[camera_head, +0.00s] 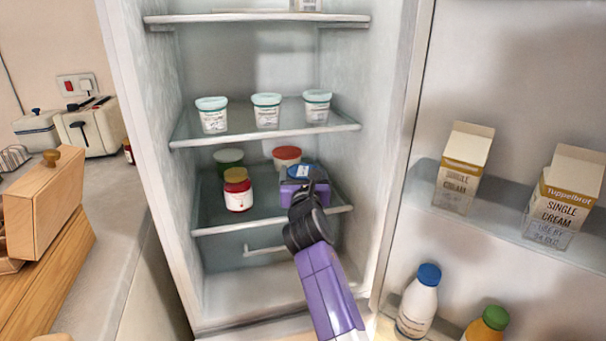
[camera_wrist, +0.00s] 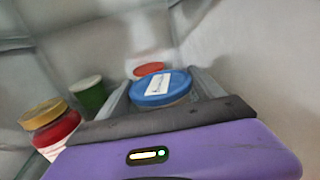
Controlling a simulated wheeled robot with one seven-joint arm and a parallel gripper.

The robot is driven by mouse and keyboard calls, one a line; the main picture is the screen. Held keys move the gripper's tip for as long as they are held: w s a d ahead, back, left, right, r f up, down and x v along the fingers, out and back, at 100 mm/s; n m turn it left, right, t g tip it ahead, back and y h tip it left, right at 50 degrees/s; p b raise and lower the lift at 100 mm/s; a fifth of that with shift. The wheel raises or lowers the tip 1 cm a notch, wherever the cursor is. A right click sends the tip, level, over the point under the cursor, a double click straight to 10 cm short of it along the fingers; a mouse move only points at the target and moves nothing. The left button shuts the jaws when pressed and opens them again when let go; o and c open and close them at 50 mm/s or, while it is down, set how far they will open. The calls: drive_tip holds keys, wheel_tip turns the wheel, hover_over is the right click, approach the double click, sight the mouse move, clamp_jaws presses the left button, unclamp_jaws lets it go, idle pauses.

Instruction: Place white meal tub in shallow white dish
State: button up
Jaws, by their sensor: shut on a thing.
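A white label lies on that lid. The blue lid also shows in the head view (camera_head: 302,171); the container's body is mostly hidden by the gripper. Three white tubs with pale mint lids (camera_head: 213,116) (camera_head: 266,112) (camera_head: 317,107) stand in a row on the shelf above. I cannot make out a shallow white dish.
The fridge wall is close on the right. The door holds cream cartons (camera_head: 463,170) and bottles (camera_head: 418,302). A counter (camera_head: 98,190) lies left.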

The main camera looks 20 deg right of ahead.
drive_tip(key=o, duration=1.9)
drive_tip(key=shift+f, duration=0.15)
drive_tip(key=shift+r, duration=0.2)
drive_tip(key=p+v, duration=0.2)
drive_tip(key=v, duration=1)
